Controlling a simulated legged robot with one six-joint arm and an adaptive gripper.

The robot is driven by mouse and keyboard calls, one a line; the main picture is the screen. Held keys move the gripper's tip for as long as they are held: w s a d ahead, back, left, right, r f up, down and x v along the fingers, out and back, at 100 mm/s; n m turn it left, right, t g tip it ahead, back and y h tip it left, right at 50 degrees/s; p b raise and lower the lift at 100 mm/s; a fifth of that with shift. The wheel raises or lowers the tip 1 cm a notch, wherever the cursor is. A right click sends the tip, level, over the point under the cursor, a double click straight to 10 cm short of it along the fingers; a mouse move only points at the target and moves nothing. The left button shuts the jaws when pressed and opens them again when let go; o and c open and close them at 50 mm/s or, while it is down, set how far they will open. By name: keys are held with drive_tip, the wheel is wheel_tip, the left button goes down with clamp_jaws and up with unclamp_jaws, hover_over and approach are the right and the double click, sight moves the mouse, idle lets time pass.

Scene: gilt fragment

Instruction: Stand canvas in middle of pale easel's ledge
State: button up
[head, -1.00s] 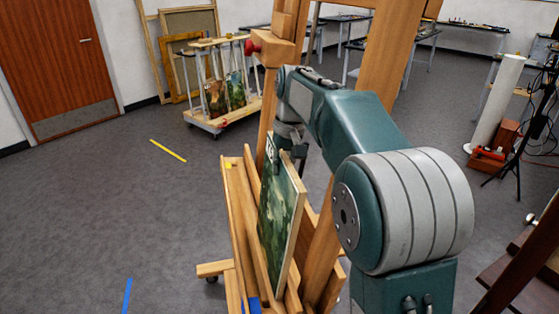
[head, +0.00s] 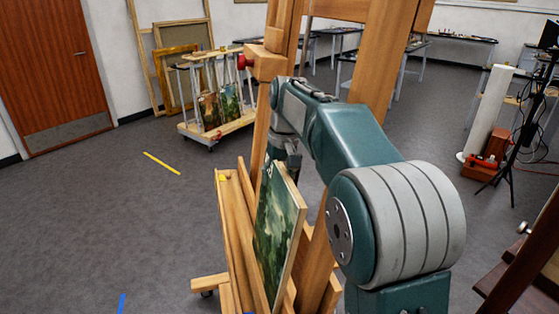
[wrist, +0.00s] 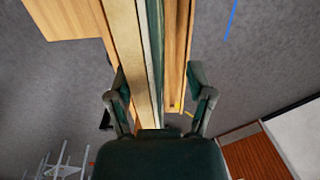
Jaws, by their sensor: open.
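The canvas (head: 278,232), a green landscape painting with a cream edge, stands on the ledge (head: 236,245) of the pale wooden easel (head: 375,60). It leans slightly, with its painted face to the left in the head view. In the wrist view its cream edge (wrist: 141,75) runs up the middle between my fingers. My gripper (wrist: 158,80) is open, with one finger on each side of the canvas, apart from its faces. In the head view my gripper (head: 283,150) is at the canvas's upper end, partly hidden by the canvas and arm. The canvas's lower end is cut off.
A trolley (head: 215,105) with small paintings stands at the back left, by leaning frames. A tripod (head: 510,150) and a white roll (head: 487,110) stand right. The floor left of the easel is clear.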

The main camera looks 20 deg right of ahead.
drive_tip(key=r, duration=0.7)
drive_tip(key=d+r, duration=0.1)
drive_tip(key=r, duration=0.2)
drive_tip(key=shift+w+d+r, duration=0.1)
drive_tip(key=shift+r, duration=0.35)
drive_tip(key=shift+s, duration=0.2)
drive_tip(key=s+f+t, duration=0.2)
drive_tip(key=s+f, duration=0.3)
drive_tip(key=s, duration=0.4)
drive_tip(key=s+a+f+t+h, duration=0.1)
drive_tip(key=s+f, duration=0.4)
drive_tip(key=s, duration=0.4)
drive_tip(key=s+a+f+t, duration=0.1)
drive_tip(key=s+f+t, duration=0.1)
drive_tip(key=s+f, duration=0.3)
drive_tip(key=s, duration=0.4)
drive_tip(key=shift+s+f+t, duration=0.25)
drive_tip(key=shift+s+t, duration=0.05)
drive_tip(key=shift+s, duration=0.05)
